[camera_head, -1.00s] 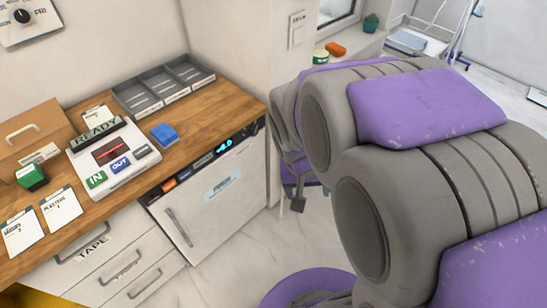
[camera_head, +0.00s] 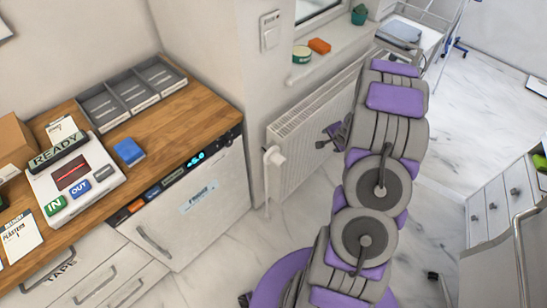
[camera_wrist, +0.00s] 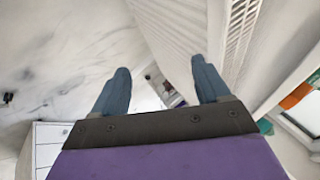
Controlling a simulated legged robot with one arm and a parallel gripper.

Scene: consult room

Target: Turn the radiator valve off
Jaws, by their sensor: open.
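The white radiator (camera_head: 312,112) stands against the wall below the window sill. Its white valve (camera_head: 274,156) sits at the radiator's left end, at the top of a vertical pipe. My gripper is open and empty. In the wrist view (camera_wrist: 160,66) its two blue-grey fingers are spread apart. In the head view a small purple and dark part (camera_head: 333,134), which looks like my gripper, is in front of the radiator, right of the valve and apart from it. The radiator also shows beyond the fingers in the wrist view (camera_wrist: 178,30). I cannot make out the valve there.
A wooden counter (camera_head: 195,105) with trays and a READY device stands at left, close to the valve. Small items rest on the window sill (camera_head: 345,47). A white drawer unit (camera_head: 490,215) stands at right. Marble floor (camera_head: 430,165) is open between.

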